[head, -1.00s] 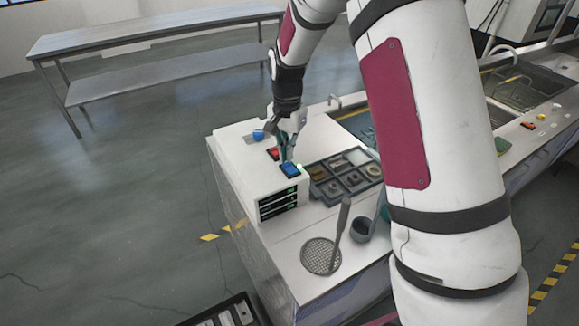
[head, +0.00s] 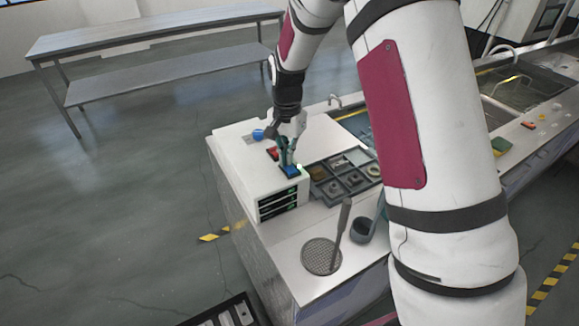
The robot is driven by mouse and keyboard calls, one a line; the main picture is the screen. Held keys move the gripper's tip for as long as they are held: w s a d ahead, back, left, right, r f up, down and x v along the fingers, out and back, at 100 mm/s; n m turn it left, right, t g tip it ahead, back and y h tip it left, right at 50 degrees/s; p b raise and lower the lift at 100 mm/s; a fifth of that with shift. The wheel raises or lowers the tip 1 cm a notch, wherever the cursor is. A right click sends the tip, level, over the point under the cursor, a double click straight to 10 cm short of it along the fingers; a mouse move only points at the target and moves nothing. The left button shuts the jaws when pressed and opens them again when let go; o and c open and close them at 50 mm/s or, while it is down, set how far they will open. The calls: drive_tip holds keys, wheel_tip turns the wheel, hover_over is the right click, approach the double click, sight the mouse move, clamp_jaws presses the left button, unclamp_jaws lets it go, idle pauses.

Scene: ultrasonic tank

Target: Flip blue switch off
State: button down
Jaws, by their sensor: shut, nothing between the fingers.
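The blue switch (head: 291,171) sits on top of the white control box (head: 236,165), near its front right corner above the dark display slots. My gripper (head: 288,163) is shut and empty, pointing down at the blue switch. Its tips are at the switch and appear to touch it, but the exact contact is too small to tell. The fingers hide part of the switch's back side. A red switch (head: 272,153) sits just behind and to the left. A blue knob (head: 258,134) is farther back on the box.
A dark tray of small parts (head: 314,188) lies right of the box. A sink basin (head: 512,84) is at the back right. My arm covers the right middle.

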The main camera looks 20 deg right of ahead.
drive_tip(key=shift+f, duration=0.25)
drive_tip(key=shift+r+p, duration=0.65)
drive_tip(key=shift+r, duration=2.85)
